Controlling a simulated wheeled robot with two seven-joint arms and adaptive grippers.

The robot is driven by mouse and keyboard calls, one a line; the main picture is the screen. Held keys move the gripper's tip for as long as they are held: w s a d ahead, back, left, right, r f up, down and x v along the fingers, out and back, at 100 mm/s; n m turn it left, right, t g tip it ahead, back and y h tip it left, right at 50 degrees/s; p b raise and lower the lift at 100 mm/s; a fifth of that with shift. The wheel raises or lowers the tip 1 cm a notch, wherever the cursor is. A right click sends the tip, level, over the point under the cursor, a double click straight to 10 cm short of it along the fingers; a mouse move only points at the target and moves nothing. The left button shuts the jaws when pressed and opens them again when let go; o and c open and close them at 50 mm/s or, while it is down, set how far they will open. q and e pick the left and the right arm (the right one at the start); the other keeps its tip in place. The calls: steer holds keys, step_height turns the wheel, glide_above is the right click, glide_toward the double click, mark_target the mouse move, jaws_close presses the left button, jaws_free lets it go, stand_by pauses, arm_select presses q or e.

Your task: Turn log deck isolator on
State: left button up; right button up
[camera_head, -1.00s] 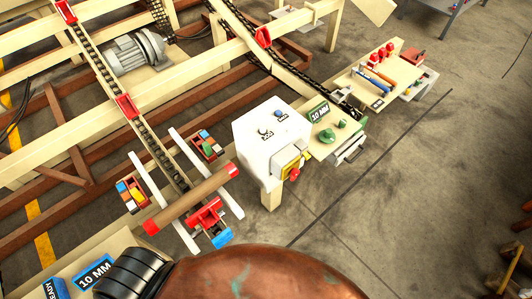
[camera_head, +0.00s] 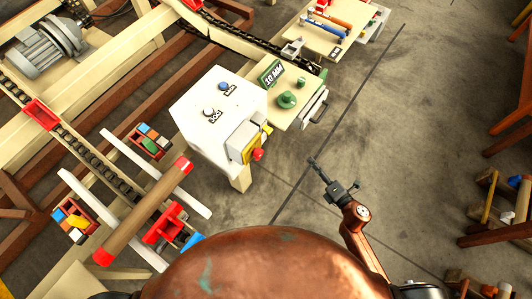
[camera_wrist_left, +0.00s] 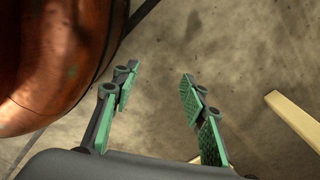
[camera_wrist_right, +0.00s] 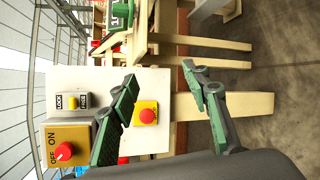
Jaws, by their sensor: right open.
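The isolator is a yellow box (camera_wrist_right: 68,148) with a red knob (camera_wrist_right: 65,151) and ON and OFF lettering, on a white panel at the left of the right wrist view. I cannot tell which mark the knob points to. The head view shows a red knob on yellow (camera_head: 257,154) at the side of the white cabinet (camera_head: 208,98). My right gripper (camera_head: 316,166) is open and empty, right of the cabinet and apart from it. Its spread fingers (camera_wrist_right: 160,76) show in the right wrist view. My left gripper (camera_wrist_left: 158,78) is open and empty over bare floor.
A red button on a yellow plate (camera_wrist_right: 147,115) shares the panel, with a yellow selector (camera_wrist_right: 72,102) marked LOCK. A bench with green parts (camera_head: 287,100) adjoins the cabinet. A log (camera_head: 143,212) lies at left.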

steer(key=s+a+r+n+g+y+b, duration=0.1)
steer(key=s+a+r+n+y+b, duration=0.3)
steer(key=a+r+n, duration=0.55)
steer(key=n+g+y, duration=0.2)
steer(key=n+y, duration=0.1)
steer(key=n, duration=0.4)
glide_toward(261, 155)
steer(key=x, duration=0.8)
steer(key=shift+w+a+p, duration=0.15)
steer(key=shift+p, duration=0.15)
steer(key=shift+w+a+f, duration=0.1)
steer(key=shift+w+a, duration=0.25)
steer(key=shift+a, duration=0.1)
arm_select(q)
steer(key=f, duration=0.2)
steer(key=shift+w+d+f, duration=0.15)
steer(key=shift+w+f, duration=0.05)
steer(key=shift+f, duration=0.1)
arm_select(e)
steer(key=shift+c, duration=0.5)
steer(key=c, duration=1.1)
steer(key=shift+o, duration=0.2)
